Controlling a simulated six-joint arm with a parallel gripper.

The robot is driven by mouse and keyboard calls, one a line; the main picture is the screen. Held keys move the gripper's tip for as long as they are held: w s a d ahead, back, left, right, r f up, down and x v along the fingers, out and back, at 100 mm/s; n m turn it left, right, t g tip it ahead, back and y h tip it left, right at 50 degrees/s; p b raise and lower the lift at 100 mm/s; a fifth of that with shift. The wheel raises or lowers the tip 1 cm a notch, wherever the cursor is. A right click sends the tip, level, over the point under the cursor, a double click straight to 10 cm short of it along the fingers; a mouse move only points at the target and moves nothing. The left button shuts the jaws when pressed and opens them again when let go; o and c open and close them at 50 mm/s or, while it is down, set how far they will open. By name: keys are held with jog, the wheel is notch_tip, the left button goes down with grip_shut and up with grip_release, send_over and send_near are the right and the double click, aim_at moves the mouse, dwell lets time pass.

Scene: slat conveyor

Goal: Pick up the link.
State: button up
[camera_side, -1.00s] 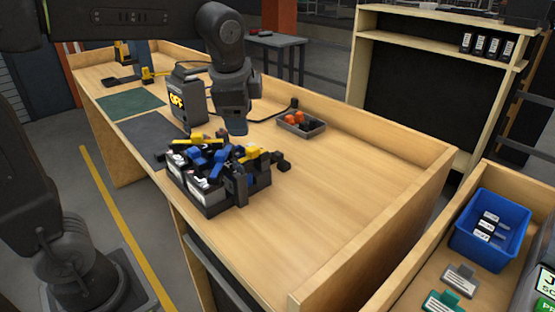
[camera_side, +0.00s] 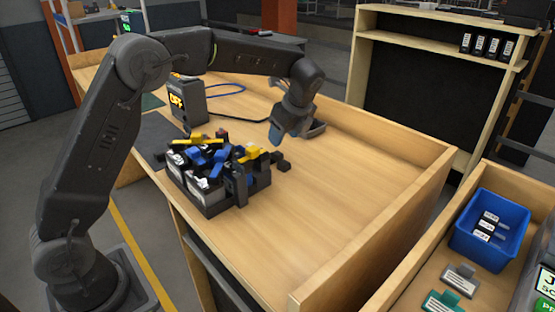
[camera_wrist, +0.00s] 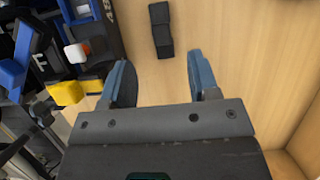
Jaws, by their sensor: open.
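A small black two-block piece, which looks like the link, lies on the bare wooden bench (camera_side: 310,200) just right of a crowded black bin. It shows in the side view (camera_side: 282,164) and at the top middle of the wrist view (camera_wrist: 160,31). My gripper (camera_wrist: 161,77) is open, its two blue-grey fingers apart with only bench between them. In the wrist view the link lies beyond the fingertips, roughly in line with the gap. In the side view my gripper (camera_side: 281,138) hangs above the bench, behind the link and apart from it.
The black bin (camera_side: 215,203) is heaped with blue, yellow and black parts, some overhanging near the link. A box with a lit display (camera_side: 187,100) stands at the back. The right of the bench is clear.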

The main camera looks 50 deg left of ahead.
aim_at(278, 153)
jog(key=x, duration=0.8)
jog(key=shift+d, duration=0.1)
jog(key=c, duration=1)
